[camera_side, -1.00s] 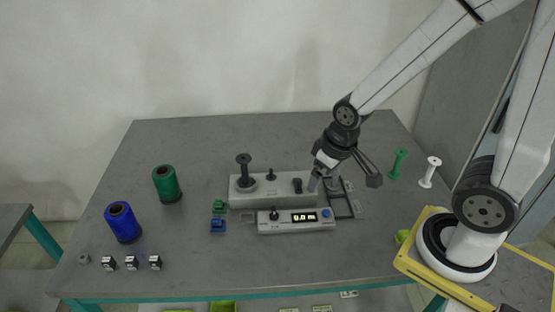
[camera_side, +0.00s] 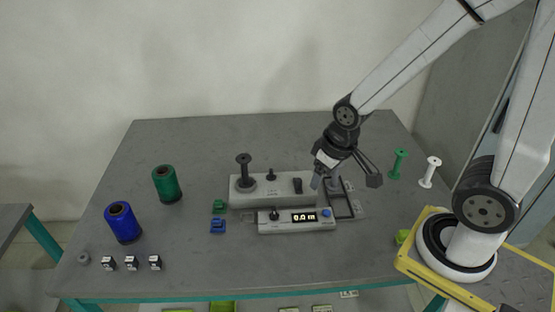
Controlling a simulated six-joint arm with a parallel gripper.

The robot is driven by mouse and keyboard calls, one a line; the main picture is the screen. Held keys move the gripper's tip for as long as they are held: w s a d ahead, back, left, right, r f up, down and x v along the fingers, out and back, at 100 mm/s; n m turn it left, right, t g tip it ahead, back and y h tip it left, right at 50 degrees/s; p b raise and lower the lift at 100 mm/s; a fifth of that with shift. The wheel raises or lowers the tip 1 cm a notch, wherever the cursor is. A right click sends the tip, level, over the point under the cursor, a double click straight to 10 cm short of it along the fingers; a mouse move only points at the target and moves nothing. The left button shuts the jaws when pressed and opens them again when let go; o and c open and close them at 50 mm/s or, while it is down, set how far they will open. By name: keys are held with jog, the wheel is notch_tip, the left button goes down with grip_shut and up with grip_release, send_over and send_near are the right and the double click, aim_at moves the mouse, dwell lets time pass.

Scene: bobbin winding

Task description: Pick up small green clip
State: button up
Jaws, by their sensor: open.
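The small green clip (camera_side: 219,206) lies on the grey table, left of the winding machine, just behind a blue clip (camera_side: 218,226). My gripper (camera_side: 342,183) is open and empty above the right end of the winding machine (camera_side: 270,190). It is well to the right of the green clip and apart from it. One finger partly hides the machine's right end and the dark frame beside it.
A green thread spool (camera_side: 167,184) and a blue one (camera_side: 123,222) stand at the left. Several small dark-and-white cubes (camera_side: 131,263) sit at the front left. A green bobbin (camera_side: 398,164) and a white bobbin (camera_side: 430,172) stand at the right. The back left table is clear.

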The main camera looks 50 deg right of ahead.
jog(key=shift+r, duration=0.2)
notch_tip(320, 180, up, 5)
jog(key=n+g, duration=0.3)
jog(key=n, duration=0.6)
send_over(218, 201)
notch_tip(218, 201, down, 25)
jog(key=shift+r, duration=0.1)
dwell(1.6)
jog(key=shift+c, duration=0.2)
grip_shut()
